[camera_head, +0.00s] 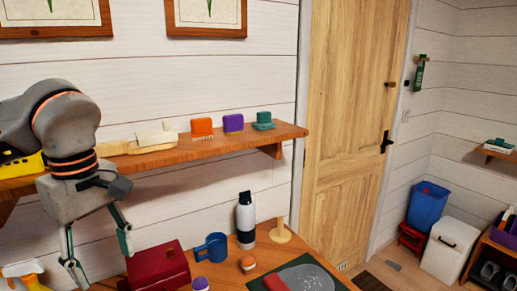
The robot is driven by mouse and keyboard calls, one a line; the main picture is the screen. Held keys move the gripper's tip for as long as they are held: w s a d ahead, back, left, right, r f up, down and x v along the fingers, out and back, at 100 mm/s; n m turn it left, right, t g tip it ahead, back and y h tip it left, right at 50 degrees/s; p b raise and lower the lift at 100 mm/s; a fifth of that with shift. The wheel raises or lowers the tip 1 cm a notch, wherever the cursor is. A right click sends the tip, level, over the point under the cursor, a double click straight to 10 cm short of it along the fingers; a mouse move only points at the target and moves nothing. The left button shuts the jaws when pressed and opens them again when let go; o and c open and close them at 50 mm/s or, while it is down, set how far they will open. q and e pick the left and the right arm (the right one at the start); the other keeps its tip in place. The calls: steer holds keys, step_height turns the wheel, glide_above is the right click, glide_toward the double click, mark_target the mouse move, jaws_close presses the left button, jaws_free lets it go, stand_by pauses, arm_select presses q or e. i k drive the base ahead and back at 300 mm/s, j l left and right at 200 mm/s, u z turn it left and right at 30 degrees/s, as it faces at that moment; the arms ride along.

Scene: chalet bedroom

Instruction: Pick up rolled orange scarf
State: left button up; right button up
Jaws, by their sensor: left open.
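An orange block-like item (202,127) with a pale fringed lower edge sits on the wooden wall shelf, left of a purple item. A small orange-and-white rounded item (248,263) lies on the table below. I cannot tell for certain which is the rolled orange scarf; the fringed one on the shelf looks more like it. My right gripper is not in view.
The shelf (225,143) also holds a purple item (233,123), a green item (264,120) and a cream object (152,137). On the table stand a red box (158,267), a blue mug (213,247) and a white bottle (245,218). A spray bottle (22,272) is at lower left.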

mark_target(247, 263)
steer(key=k, duration=1)
